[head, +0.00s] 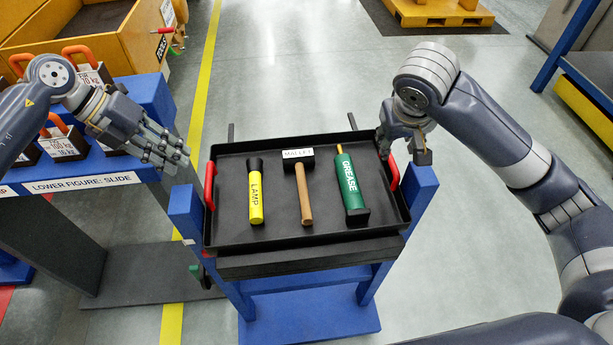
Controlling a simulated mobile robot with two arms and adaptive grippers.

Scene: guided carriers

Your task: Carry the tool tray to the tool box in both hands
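The tool tray (232,168) is a shallow black tray on a blue stand, with a red handle at each side. It holds a yellow lamp (256,196), a mallet (304,190) with a wooden handle, and a green grease tube (350,185). My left gripper (165,150) is left of the tray with its fingers spread, apart from the left handle (210,185). My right gripper (402,145) is at the tray's back right corner, near the right handle (394,172). Whether it touches the handle or is closed on it cannot be seen clearly.
A blue stand (400,203) bears the tray. At left, a blue rack (155,95) holds labelled weights with orange handles. An orange box (115,45) marked TOOLS stands at the back left. A yellow pallet (440,12) lies at the back. Floor behind the tray is clear.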

